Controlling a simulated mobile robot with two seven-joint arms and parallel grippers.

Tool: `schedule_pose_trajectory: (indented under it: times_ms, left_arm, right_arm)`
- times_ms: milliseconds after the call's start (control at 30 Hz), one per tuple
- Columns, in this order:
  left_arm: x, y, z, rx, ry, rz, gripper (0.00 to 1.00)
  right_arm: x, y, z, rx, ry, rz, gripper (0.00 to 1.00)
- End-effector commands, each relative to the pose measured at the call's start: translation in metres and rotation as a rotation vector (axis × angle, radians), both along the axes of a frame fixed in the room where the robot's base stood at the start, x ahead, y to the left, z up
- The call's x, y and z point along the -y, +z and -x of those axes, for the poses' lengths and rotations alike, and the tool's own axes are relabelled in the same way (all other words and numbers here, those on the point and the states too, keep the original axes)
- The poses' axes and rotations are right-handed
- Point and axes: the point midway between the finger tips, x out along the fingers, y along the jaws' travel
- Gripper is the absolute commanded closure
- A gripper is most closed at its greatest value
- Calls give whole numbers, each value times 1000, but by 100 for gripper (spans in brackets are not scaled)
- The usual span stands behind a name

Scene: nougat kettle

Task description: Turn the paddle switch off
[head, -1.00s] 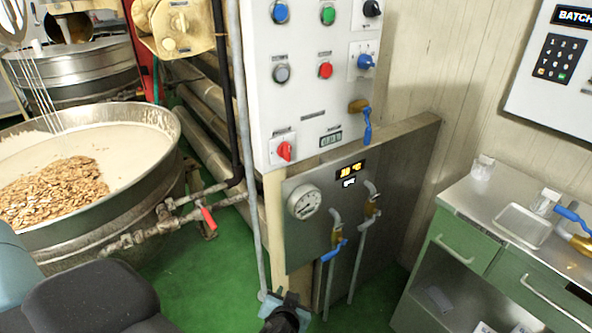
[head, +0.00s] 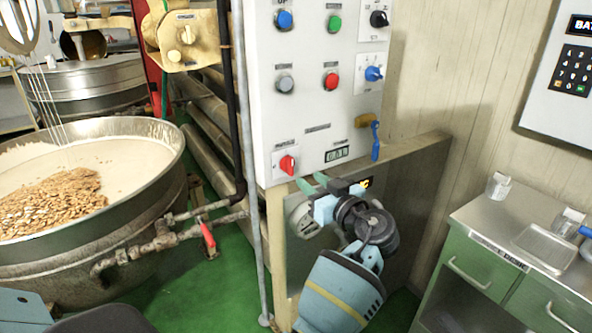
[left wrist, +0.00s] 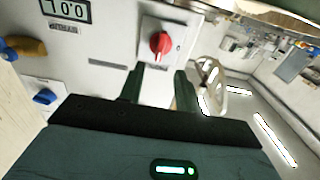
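A red rotary switch (head: 287,163) sits on a white square plate low on the left of the control panel (head: 313,109). Its label is too small to read, so I cannot confirm that it is the paddle switch. My left gripper (head: 313,183) is just below and to the right of it, open and empty. In the left wrist view the red switch (left wrist: 160,44) lies ahead, roughly in line with the gap between the fingers of my left gripper (left wrist: 160,86). The fingers appear apart from the knob. My right gripper is not in view.
The panel also carries a red button (head: 331,81), a blue rotary switch (head: 373,74), a black knob (head: 379,19) and a blue-handled valve (head: 375,140). A kettle (head: 168,160) stands left, a grey pipe (head: 252,200) beside the panel, a green cabinet (head: 470,262) right.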

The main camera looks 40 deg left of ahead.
Motion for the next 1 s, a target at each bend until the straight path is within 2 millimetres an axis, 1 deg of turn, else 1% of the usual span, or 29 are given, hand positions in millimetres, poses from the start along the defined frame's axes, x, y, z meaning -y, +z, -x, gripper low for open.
schedule_pose_trajectory:
  times_ms: [167, 433, 600, 767, 967, 1000]
  left_arm:
    - [-14, 2, -5, 0, 2, -2, 66]
    - [-51, 3, -20, 0, 1, -2, 66]
    - [-66, 1, -27, -1, -1, -1, 66]
    - [-72, 0, -30, -3, -1, 0, 66]
    - [-72, -1, -30, -2, -2, 0, 66]
    - [-72, -1, -30, -3, -2, 0, 68]
  right_arm:
    - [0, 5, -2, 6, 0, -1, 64]
    - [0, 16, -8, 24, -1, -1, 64]
    - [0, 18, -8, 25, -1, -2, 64]
    - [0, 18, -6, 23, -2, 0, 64]
    - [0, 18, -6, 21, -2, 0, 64]
    - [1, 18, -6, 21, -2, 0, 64]
